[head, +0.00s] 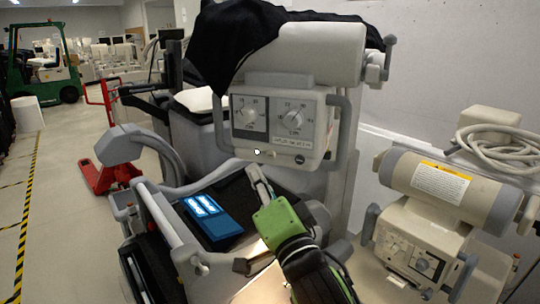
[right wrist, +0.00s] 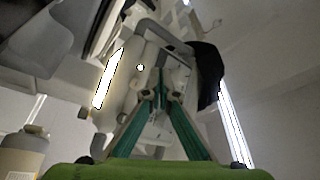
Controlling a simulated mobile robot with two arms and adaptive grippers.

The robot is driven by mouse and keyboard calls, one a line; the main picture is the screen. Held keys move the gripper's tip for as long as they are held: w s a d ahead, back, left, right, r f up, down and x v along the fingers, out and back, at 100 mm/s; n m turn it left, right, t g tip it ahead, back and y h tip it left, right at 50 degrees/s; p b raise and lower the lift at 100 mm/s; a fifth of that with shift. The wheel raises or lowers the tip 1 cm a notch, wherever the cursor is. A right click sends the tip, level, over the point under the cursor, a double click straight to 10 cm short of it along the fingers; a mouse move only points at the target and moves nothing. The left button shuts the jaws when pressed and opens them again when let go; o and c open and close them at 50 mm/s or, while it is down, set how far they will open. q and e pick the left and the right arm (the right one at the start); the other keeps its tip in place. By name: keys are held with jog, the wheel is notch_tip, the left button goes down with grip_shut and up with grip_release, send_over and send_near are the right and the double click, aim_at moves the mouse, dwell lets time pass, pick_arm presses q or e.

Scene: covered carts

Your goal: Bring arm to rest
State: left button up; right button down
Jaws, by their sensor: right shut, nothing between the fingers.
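My right gripper (head: 256,178) is in the middle of the head view, in front of the grey-white machine (head: 318,165) with two dials. Its green body (head: 278,222) sits over the machine's dark tray area. In the right wrist view its two green-sided fingers (right wrist: 160,92) meet at the tips, shut and empty. Behind them the dial machine (right wrist: 130,85) looms. I cannot tell whether the fingertips touch anything. My left gripper does not show.
A blue box (head: 212,216) lies on the dark tray left of my right gripper. A black cloth (head: 240,40) covers the machine's top. Another machine (head: 450,190) with a coiled hose stands right.

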dwell(0.5)
